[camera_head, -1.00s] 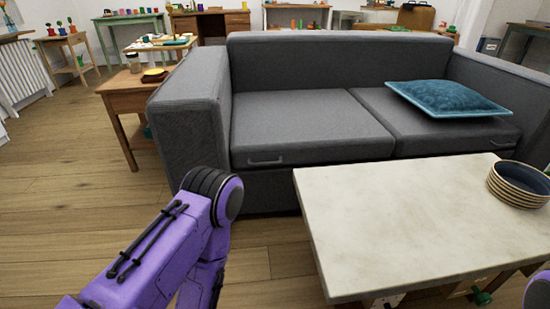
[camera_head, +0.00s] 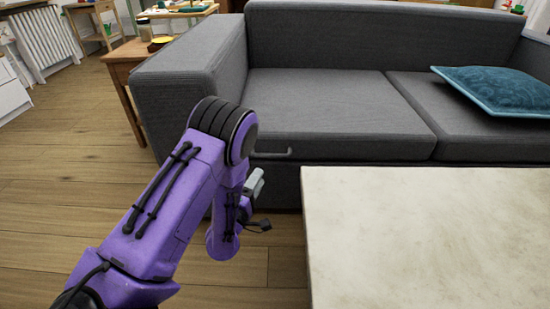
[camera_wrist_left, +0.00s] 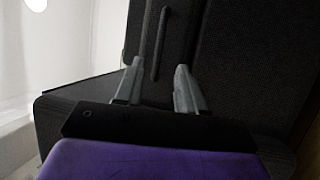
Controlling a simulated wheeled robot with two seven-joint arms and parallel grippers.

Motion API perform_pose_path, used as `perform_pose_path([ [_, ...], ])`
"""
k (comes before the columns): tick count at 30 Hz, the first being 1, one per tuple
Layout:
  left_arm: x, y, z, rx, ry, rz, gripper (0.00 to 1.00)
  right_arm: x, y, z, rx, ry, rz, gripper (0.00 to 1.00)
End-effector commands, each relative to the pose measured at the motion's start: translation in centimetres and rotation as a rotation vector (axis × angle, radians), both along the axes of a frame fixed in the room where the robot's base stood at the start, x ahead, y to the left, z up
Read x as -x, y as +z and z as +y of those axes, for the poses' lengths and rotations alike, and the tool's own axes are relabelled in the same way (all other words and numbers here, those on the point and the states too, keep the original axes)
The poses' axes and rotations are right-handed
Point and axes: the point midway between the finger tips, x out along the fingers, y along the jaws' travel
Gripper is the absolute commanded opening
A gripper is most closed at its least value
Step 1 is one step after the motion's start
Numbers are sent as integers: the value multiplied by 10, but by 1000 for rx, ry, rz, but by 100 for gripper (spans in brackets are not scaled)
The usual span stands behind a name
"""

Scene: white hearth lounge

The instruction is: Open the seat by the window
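The grey sofa's left seat (camera_head: 330,112) is down, lying flat beside the right seat. Its front edge carries a slim dark handle (camera_head: 272,154), partly behind my left arm. In the left wrist view, the handle (camera_wrist_left: 160,45) is an upright dark bar on the dark fabric, ahead of my fingers. My left gripper (camera_wrist_left: 158,76) is open, its two grey fingers apart with nothing held between them. The handle shows between the finger lines but looks beyond the tips. In the head view my left forearm hides most of this gripper. My right gripper is not in view.
A pale stone-topped table (camera_head: 430,240) stands close in front of the sofa, right of my left arm. A teal cushion (camera_head: 497,90) lies on the right seat (camera_head: 440,110). A wooden side table (camera_head: 130,58) stands left of the sofa. Wooden floor (camera_head: 60,200) is clear at left.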

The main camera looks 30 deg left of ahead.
Motion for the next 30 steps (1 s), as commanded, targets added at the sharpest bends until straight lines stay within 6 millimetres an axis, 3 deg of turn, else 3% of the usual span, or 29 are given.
perform_pose_path([
  [6,-46,7,10,-1,7,-3,39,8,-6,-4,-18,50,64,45],
  [12,-80,13,13,-4,4,1,39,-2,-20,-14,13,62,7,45],
  [23,-91,17,13,-3,1,6,39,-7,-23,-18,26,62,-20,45],
  [27,-91,17,13,-4,1,6,0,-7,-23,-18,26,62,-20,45],
  [30,-91,16,13,-4,1,6,0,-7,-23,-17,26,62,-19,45],
])
